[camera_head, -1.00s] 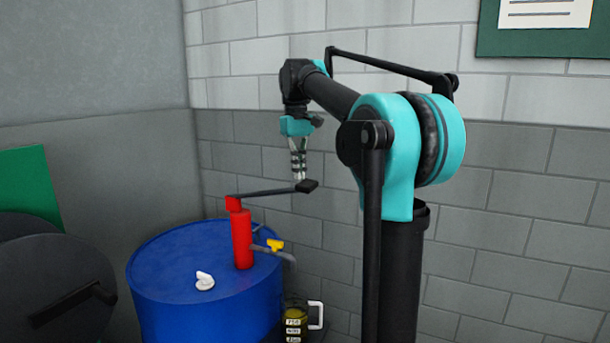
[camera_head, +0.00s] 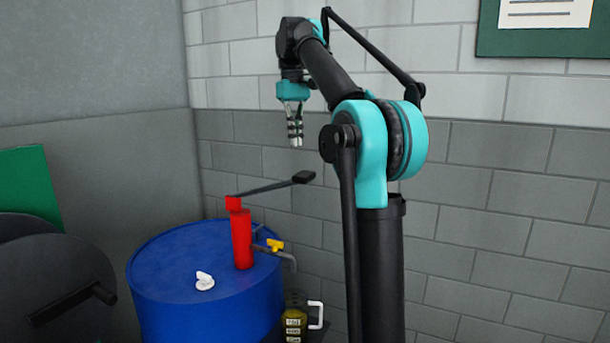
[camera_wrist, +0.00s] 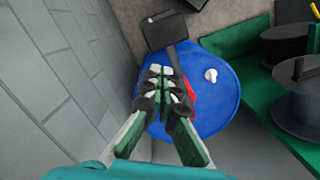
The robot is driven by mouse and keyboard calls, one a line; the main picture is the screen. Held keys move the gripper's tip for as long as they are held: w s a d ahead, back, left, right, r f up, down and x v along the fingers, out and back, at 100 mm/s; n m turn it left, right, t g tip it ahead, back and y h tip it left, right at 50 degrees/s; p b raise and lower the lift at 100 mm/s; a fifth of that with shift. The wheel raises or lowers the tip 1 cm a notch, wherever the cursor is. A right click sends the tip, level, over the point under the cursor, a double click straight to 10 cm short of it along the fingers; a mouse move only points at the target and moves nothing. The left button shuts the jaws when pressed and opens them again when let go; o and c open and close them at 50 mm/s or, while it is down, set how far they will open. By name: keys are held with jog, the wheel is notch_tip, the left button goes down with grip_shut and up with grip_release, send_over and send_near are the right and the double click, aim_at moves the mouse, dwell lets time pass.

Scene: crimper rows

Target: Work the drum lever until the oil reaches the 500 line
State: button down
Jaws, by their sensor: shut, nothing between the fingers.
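The blue drum (camera_head: 170,275) carries a red pump (camera_head: 242,240) with a black lever (camera_head: 270,188) that slants up to the right to a dark end pad (camera_head: 303,177). My gripper (camera_head: 295,143) is shut and empty, pointing down above the pad with a gap between them. In the wrist view the shut fingers (camera_wrist: 167,78) overlap the view of the drum (camera_wrist: 228,105), and the pad (camera_wrist: 163,29) shows beyond them. A jug (camera_head: 294,324) with yellowish oil, pale label marks and a white handle stands at the drum's right, cut off at the bottom; its level is unclear.
A yellow-handled tap (camera_head: 275,244) and grey spout (camera_head: 289,261) stick out right from the pump. A white cap (camera_head: 204,281) sits on the drum top. Dark reels (camera_head: 60,285) stand at the left. A grey block wall (camera_head: 510,190) closes the back.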

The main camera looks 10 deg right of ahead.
aim_at(304, 173)
jog(key=shift+w+r, duration=0.1)
jog(key=shift+r, duration=1.35)
dwell(0.4)
jog(key=s+f, duration=0.1)
jog(key=s+d+f, duration=0.1)
jog(key=s, duration=0.1)
jog(key=shift+s+d, duration=0.1)
jog(key=shift+s, duration=0.05)
jog(key=shift+f, duration=0.1)
jog(key=shift+s+d+f, duration=0.1)
jog(key=shift+s+f, duration=0.1)
jog(key=shift+f, duration=1.55)
jog(key=shift+s+d+f, duration=0.1)
jog(key=shift+s+f, duration=0.05)
jog(key=shift+f, duration=1.55)
